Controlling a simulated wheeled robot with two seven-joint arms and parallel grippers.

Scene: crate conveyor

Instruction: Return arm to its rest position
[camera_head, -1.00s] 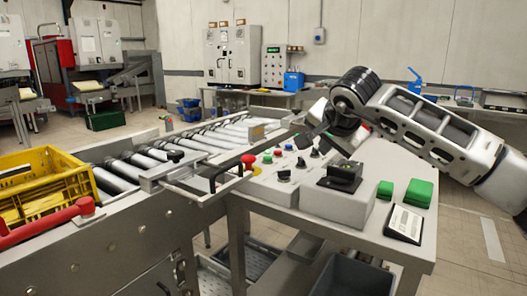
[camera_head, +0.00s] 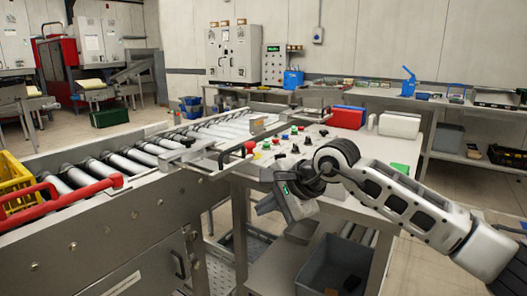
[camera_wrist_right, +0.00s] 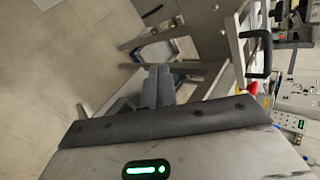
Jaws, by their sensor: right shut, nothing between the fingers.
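My right arm reaches in from the right in the head view. Its gripper (camera_head: 266,205) hangs at the front edge of the control table (camera_head: 345,205), low beside the panel of buttons. In the right wrist view the two dark fingers (camera_wrist_right: 158,82) lie together with nothing between them. Floor and metal frame parts show beyond them. My left arm and gripper are not in view.
The roller conveyor (camera_head: 125,170) runs along the left, with a yellow crate (camera_head: 14,185) and a red bar (camera_head: 70,196) at its near end. A black handle (camera_head: 232,157) stands by the panel. A grey bin (camera_head: 335,268) sits below the table.

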